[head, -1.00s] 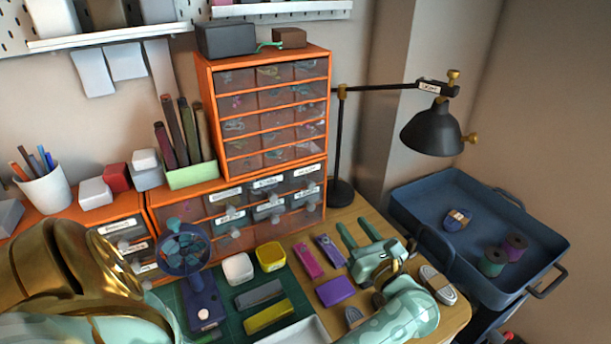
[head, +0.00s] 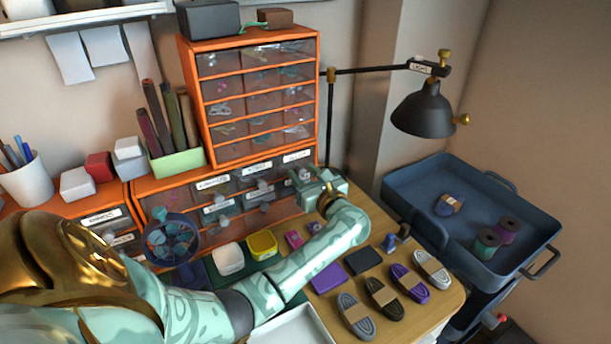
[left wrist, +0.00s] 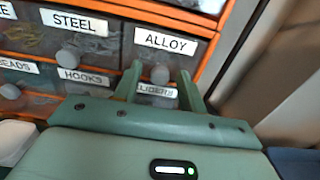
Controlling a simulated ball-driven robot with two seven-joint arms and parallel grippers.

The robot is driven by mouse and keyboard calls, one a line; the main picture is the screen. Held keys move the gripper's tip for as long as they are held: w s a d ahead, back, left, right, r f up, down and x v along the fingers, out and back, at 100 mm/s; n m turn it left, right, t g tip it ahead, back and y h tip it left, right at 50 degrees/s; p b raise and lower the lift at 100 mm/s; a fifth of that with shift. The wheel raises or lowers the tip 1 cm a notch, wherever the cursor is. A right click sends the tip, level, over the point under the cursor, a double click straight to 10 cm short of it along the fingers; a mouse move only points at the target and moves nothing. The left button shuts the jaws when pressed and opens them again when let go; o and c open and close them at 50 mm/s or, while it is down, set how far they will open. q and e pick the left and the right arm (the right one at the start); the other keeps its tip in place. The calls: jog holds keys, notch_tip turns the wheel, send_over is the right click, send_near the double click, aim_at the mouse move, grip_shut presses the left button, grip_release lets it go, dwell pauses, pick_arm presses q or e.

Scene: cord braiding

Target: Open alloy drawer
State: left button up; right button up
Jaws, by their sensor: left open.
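The alloy drawer (left wrist: 184,50) is a dark clear-fronted drawer with a white ALLOY label and a round grey knob (left wrist: 160,74). It looks closed. In the head view it is at the top right of the lower orange cabinet (head: 150,187), its label (head: 297,156) just above my gripper. My left gripper (head: 304,176) is open in front of it. In the left wrist view its two green fingers (left wrist: 160,69) stand either side of the knob, with a gap showing. Contact cannot be told. My right gripper is not in view.
The steel drawer (left wrist: 97,42) is left of alloy, with other labelled drawers below. Yellow and white boxes (head: 230,258), cord bundles (head: 382,298) and a purple block (head: 327,277) lie on the desk. A black lamp (head: 425,110) and blue tray cart (head: 415,190) stand to the right.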

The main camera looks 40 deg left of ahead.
pick_arm(q)
jog(key=shift+a, duration=0.1)
grip_shut()
jog(key=shift+s+d, duration=0.1)
jog(key=shift+d, duration=0.3)
jog(key=v, duration=1)
jog(key=shift+d+p, duration=0.3)
jog(key=shift+d, duration=0.1)
grip_release()
